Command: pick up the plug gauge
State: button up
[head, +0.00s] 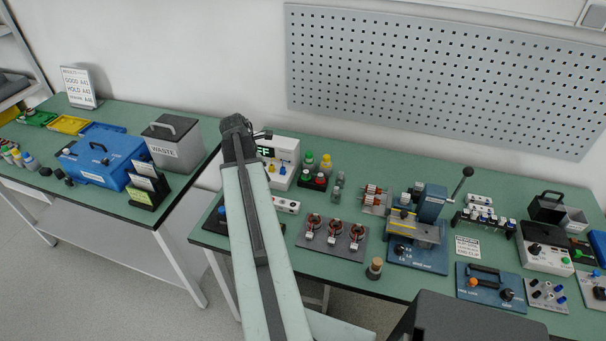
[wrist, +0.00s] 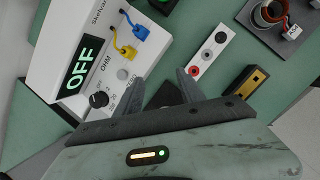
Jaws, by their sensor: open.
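I cannot pick out the plug gauge with certainty. A small upright cylinder with a tan top and dark lower part (head: 375,268) stands at the front edge of the bench in the head view. In the wrist view a black block with a brass-coloured inlay (wrist: 246,92) lies right of my gripper (wrist: 161,78). My gripper's two fingers are apart. A dark shape shows partly between them, and I cannot tell what it is. In the head view my arm hides the gripper's fingers.
A white meter reading OFF (wrist: 95,60) is close left of the fingers; it also shows in the head view (head: 285,150). A white socket strip (wrist: 212,50) lies beyond them. A stator plate (head: 333,238), blue press (head: 418,255) and waste bin (head: 178,153) stand around.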

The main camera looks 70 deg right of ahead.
jog(key=n+g, duration=0.1)
jog(key=n, duration=0.1)
send_near(305, 172)
jog(key=s+f, duration=0.1)
jog(key=f, duration=0.1)
jog(key=shift+b+x, duration=1.1)
jog(key=shift+x, duration=0.05)
jog(key=b+x, duration=0.5)
jog(key=shift+w+d+f, duration=0.1)
jog(key=shift+w+d, duration=0.25)
jog(key=shift+c, duration=0.4)
grip_shut()
